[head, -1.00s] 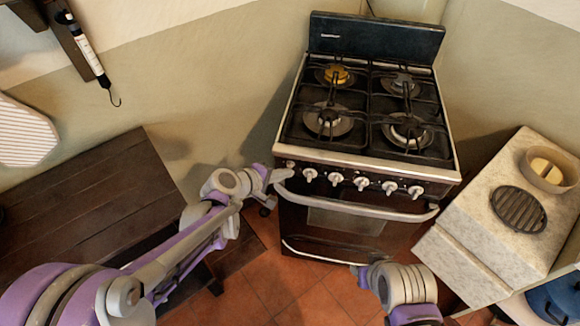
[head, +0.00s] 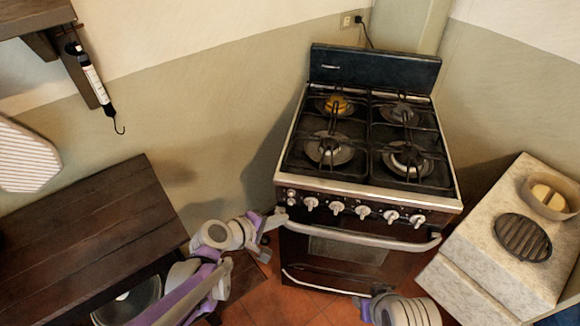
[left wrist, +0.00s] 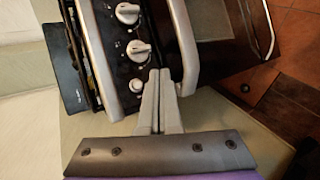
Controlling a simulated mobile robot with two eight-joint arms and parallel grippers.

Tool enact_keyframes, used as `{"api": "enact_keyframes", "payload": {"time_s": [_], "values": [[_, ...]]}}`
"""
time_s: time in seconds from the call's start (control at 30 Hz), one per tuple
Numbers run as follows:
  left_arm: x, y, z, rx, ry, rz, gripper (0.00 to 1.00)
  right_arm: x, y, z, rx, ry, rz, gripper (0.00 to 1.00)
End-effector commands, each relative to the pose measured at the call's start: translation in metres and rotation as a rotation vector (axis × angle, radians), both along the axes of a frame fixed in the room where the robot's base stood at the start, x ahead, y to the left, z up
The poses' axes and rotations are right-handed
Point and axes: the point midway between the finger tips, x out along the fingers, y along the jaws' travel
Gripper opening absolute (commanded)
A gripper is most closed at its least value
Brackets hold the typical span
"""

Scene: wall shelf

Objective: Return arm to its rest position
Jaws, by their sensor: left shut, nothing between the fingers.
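My left arm comes in from the lower left in the head view. Its gripper (head: 274,219) is in front of the stove's left front corner, near the end of the oven handle. In the left wrist view the left gripper (left wrist: 160,84) has its two fingers together with nothing between them, close to the stove's knobs and the handle. Part of my right arm shows at the bottom of the head view, right of the middle; its fingers cannot be made out.
A stove (head: 366,150) with several burners and a front handle (head: 360,235) stands ahead. A dark wooden table (head: 90,235) is at the left. A stone counter (head: 475,262) with a bowl (head: 549,196) and a round grill (head: 523,238) is at the right. Tiled floor shows between.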

Motion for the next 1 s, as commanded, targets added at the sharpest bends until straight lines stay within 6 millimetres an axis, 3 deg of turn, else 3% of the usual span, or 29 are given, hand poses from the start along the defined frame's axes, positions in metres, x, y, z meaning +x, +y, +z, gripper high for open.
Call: {"api": "enact_keyframes", "payload": {"time_s": [0.27,0.47,0.6,0.8,1.0], "values": [[-0.010,0.006,0.008,0.057,-0.013,-0.022,0.00,0.001,0.000,0.005,0.000,-0.002,0.000,0.44],[-0.063,0.041,0.038,0.362,-0.068,-0.150,0.00,0.004,0.000,0.028,0.000,-0.010,0.000,0.44],[-0.111,0.079,0.056,0.634,-0.098,-0.275,0.00,0.008,0.000,0.048,0.000,-0.017,0.000,0.44],[-0.168,0.130,0.071,0.957,-0.104,-0.437,0.00,0.014,0.000,0.070,0.000,-0.028,0.000,0.44],[-0.190,0.152,0.075,1.094,-0.096,-0.508,0.00,0.016,0.000,0.078,0.000,-0.033,0.000,0.44]]}}
